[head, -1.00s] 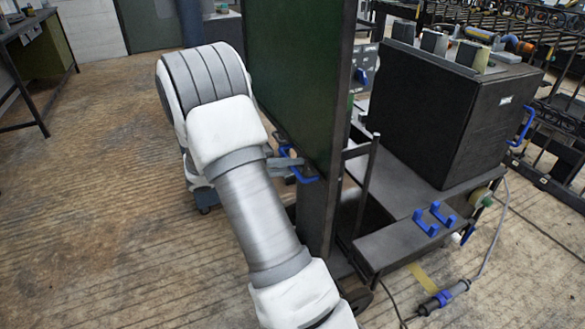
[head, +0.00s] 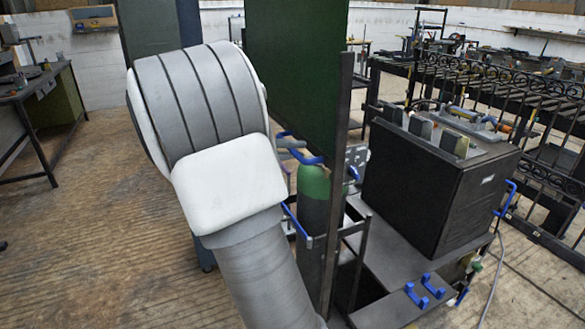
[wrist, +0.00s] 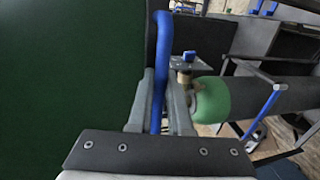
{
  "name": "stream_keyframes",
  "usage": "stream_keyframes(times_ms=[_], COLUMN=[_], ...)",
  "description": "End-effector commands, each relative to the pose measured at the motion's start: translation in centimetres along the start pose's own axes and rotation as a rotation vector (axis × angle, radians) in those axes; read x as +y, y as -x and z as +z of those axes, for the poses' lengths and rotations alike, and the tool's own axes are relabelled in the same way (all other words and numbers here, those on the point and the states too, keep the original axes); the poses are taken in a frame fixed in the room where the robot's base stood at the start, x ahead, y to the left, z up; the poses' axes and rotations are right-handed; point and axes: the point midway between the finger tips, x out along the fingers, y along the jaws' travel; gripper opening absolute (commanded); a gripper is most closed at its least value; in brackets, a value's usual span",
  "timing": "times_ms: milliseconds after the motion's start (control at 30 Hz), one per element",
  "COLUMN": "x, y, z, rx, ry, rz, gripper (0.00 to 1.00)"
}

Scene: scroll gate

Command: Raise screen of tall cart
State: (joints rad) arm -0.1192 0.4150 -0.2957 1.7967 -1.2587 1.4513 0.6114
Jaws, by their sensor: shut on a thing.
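The dark green screen (head: 296,75) stands upright on its dark post (head: 336,190), at the left of the cart. Its bottom edge is above the lower frame. A blue handle (head: 308,158) sits at that bottom edge. In the wrist view the screen (wrist: 65,75) fills the left side and the blue handle (wrist: 161,50) runs between my fingers. My gripper (wrist: 160,95) is shut on the handle. In the head view my arm partly hides the gripper and the screen's left side.
A green-topped gas cylinder (head: 313,190) stands below the screen. A black box unit (head: 430,185) sits on the cart's shelf, with small blue handles (head: 426,287) in front. A dark table (head: 40,110) stands at left and racks (head: 490,95) at back right. The floor at left is clear.

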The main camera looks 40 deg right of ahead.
Motion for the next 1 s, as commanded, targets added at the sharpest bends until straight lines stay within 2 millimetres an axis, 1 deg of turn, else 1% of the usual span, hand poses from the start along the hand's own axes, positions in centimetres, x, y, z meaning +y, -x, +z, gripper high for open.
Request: stream_keyframes(times_ms=[33,100,200,300,500,867,900,967,1000], x=[2.2,3.6,5.2,6.3,7.3,7.7,7.7,7.7,7.7], y=[0.5,0.8,1.1,1.4,1.6,1.6,1.6,1.6,1.6], z=[-0.1,-0.1,-0.1,-0.1,-0.1,-0.1,-0.1,-0.1,-0.1], rx=[0.002,0.002,0.003,0.003,0.002,0.003,0.003,0.003,0.003], ry=[-0.005,-0.003,-0.003,-0.003,0.0,-0.005,-0.006,-0.006,-0.006], rz=[0.001,0.001,0.001,0.001,0.001,0.006,0.006,0.005,0.005], gripper=[0.0,0.0,0.0,0.0,0.0,0.0,0.21,0.32,0.39])
